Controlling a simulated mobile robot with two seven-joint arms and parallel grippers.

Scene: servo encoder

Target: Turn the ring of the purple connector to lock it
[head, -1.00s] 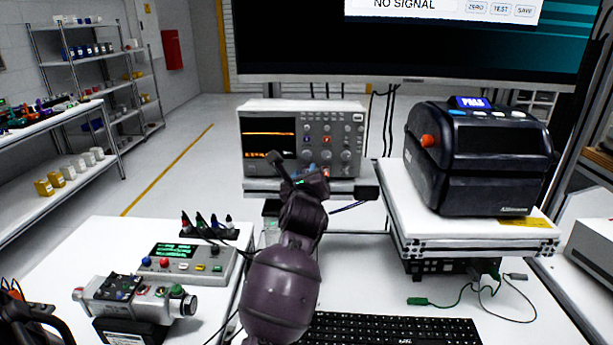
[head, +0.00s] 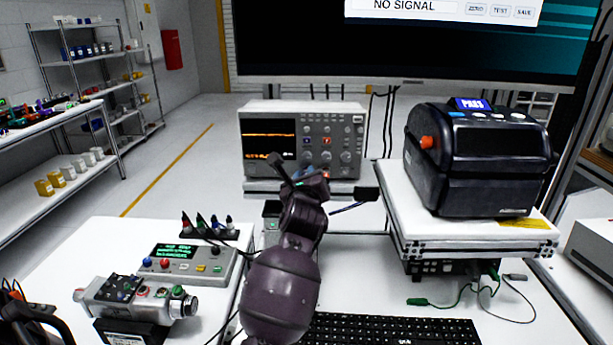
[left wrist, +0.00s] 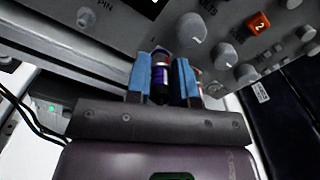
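The purple connector (left wrist: 160,76) shows in the left wrist view as a dark and purple barrel with red and pale bands, just below the grey instrument panel. My left gripper (left wrist: 164,72) has its two blue fingers on either side of it, close against it. The fingers hide part of the ring, and I cannot read its lock position. In the head view my left gripper (head: 291,172) is in front of the lower part of the oscilloscope (head: 330,128), and the connector is hidden behind it.
A black printer-like device (head: 478,160) stands on a raised platform at right. A keyboard (head: 390,328) lies below. At left are a grey control box (head: 190,265) and a silver cylindrical device (head: 135,298). A large monitor (head: 400,45) hangs behind.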

